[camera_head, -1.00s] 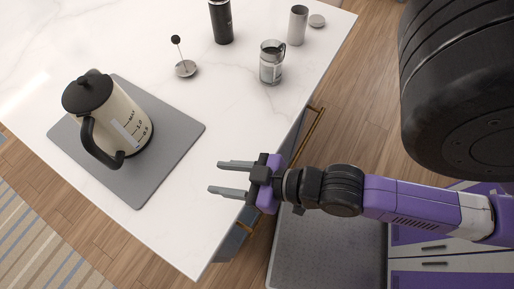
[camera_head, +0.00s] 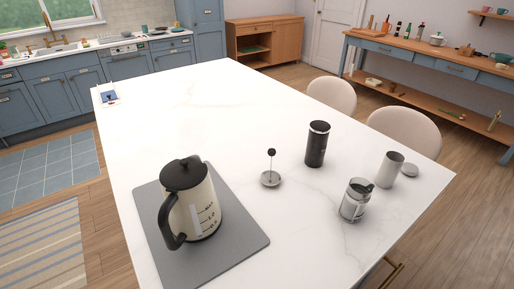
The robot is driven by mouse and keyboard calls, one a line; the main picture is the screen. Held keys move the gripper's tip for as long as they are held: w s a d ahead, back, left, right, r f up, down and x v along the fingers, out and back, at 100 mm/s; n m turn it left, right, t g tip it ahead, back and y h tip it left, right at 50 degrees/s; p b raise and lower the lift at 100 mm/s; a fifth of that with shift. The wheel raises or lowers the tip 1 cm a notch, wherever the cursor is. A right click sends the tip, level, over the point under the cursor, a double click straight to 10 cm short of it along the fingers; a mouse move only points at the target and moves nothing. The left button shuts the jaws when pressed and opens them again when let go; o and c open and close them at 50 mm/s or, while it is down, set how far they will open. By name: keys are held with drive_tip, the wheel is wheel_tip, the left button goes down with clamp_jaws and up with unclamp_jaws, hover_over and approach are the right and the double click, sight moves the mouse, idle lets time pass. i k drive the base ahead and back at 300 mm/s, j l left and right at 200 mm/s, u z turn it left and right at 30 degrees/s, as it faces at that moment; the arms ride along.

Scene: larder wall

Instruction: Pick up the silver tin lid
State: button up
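The silver tin lid (camera_head: 410,170) is a small, flat round disc at the right end of the white island top. It lies just right of an open silver tin (camera_head: 389,169), very close to it; I cannot tell whether they touch. A glass French press jug (camera_head: 355,200) with a dark handle stands in front of the tin. Its plunger (camera_head: 271,179), with a round metal lid and black knob, stands apart to the left. My gripper is out of view now.
A cream kettle (camera_head: 192,205) stands on a grey mat (camera_head: 245,243) at the left. A black canister (camera_head: 317,144) stands behind the jug. Two pale chairs (camera_head: 332,96) line the far right side of the island (camera_head: 200,110). The back of the top is mostly clear.

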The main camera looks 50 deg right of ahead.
sight(410, 169)
drive_tip(key=z, duration=1.75)
